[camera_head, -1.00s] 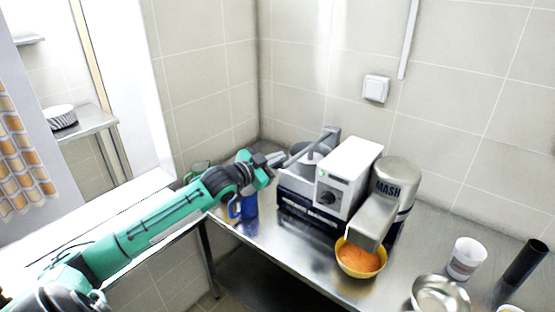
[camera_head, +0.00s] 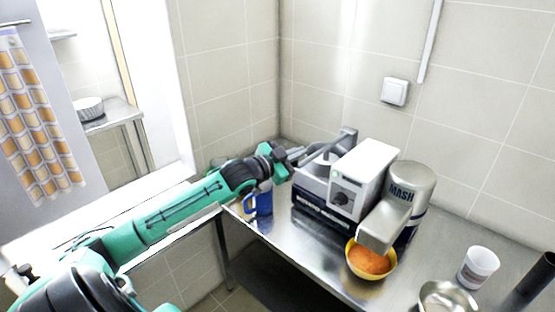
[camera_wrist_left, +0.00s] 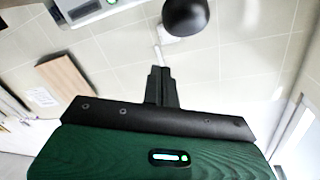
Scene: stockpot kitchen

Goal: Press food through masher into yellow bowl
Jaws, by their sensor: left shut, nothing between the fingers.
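The masher (camera_head: 398,205) is a metal machine marked MASH, joined to a white box with a dark knob (camera_head: 360,180), on the steel table. The yellow bowl (camera_head: 349,262) stands under its spout and holds orange mash (camera_head: 369,261). A grey lever (camera_head: 331,146) rises at the machine's left end. My left gripper (camera_head: 298,153) is close to the lever's end, shut with nothing in it; I cannot tell whether it touches the lever. In the left wrist view, its shut fingers (camera_wrist_left: 162,85) point toward the tiled wall, and a black round knob (camera_wrist_left: 186,16) shows beyond them. My right gripper is not in view.
A blue container (camera_head: 262,203) stands beneath my left forearm. A white cup (camera_head: 478,268), a metal bowl (camera_head: 440,299) and a dark cylinder (camera_head: 533,281) stand at the table's right. A tiled wall (camera_head: 340,60) closes the back.

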